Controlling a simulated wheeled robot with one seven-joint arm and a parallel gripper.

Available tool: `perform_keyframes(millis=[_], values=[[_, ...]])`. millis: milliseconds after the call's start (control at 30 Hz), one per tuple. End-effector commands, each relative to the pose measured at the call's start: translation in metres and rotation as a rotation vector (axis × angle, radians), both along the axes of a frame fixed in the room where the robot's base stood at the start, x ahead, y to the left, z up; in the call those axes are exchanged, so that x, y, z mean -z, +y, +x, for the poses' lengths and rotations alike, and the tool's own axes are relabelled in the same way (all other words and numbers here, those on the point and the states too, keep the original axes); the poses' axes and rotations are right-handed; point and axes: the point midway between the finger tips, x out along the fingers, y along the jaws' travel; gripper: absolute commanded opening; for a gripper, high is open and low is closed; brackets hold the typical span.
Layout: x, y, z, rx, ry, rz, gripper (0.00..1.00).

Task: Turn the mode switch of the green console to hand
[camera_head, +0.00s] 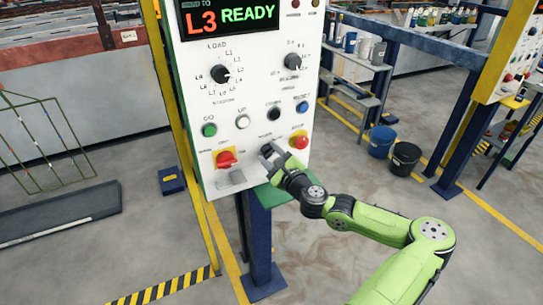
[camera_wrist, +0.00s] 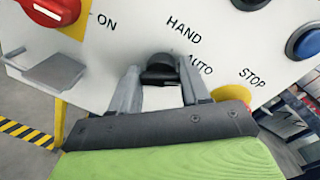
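The console (camera_head: 245,107) has a white front panel with a green ledge under it. Its mode switch (camera_head: 267,150) is a black knob low on the panel. In the wrist view the mode switch (camera_wrist: 160,70) is between the fingers of my gripper (camera_wrist: 160,84), below the printed words HAND and AUTO. One finger is on each side of the knob. I see no clear gap at the fingertips, but cannot tell whether they press on it. The knob's pointer is hidden or too dark to read. In the head view my gripper (camera_head: 273,162) is at the panel.
A red rotary switch (camera_head: 226,159) is left of the mode switch, with a grey metal piece (camera_head: 231,180) below it. A red stop button (camera_head: 299,140) on yellow is close on the right. Green, white, black and blue buttons sit above. A display reads L3 READY.

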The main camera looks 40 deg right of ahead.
Motion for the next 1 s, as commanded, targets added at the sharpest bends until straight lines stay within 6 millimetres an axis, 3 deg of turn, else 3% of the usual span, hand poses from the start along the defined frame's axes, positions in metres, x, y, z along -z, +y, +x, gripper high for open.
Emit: perform_keyframes(millis=[100,467,1000], values=[[-0.0011,-0.001,-0.0002,0.003,-0.003,-0.001,0.16],[-0.0015,-0.0011,-0.0002,0.004,0.017,-0.073,0.16],[-0.0017,0.0003,0.0006,0.003,0.144,-0.514,0.16]])
